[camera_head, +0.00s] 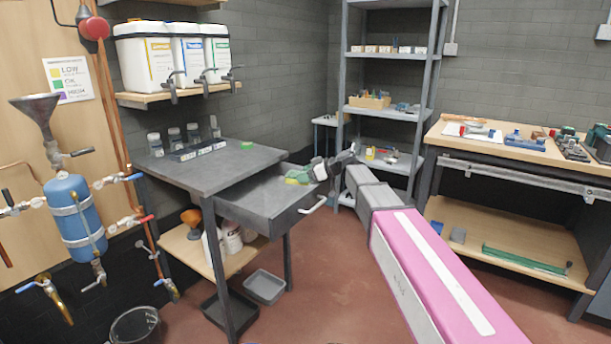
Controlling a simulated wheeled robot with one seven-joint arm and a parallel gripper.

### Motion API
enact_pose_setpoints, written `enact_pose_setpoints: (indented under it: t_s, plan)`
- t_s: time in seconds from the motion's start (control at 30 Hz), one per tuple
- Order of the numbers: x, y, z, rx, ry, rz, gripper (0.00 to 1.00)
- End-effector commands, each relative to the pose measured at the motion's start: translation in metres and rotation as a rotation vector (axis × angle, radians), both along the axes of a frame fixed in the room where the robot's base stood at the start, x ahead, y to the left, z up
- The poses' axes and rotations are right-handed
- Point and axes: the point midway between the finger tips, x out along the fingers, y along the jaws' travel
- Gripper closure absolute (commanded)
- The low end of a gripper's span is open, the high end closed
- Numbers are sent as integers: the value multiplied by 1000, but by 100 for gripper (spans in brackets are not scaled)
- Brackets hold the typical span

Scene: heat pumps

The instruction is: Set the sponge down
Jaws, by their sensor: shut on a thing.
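A small green and yellowish sponge (297,176) shows at the tip of my gripper (314,172), over the open drawer (262,207) of the grey table (205,167). My gripper reaches in from the right and is shut on the sponge. The picture is too small to tell whether the sponge touches the drawer. The fingers are small and partly hidden in this view.
A flat green piece (247,145) and several jars (174,137) stand on the grey table. A drawer handle (313,206) juts out at the front. Shelving (384,112) stands behind my arm, and a cluttered workbench (480,144) is at right.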

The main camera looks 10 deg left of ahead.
Motion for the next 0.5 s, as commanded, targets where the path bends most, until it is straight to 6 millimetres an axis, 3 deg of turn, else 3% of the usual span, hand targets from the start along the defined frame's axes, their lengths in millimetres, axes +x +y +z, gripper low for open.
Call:
enact_pose_setpoints:
  t_s: [0.5]
  plan:
    - [0, 0, -9, 0, 0, 0, 53]
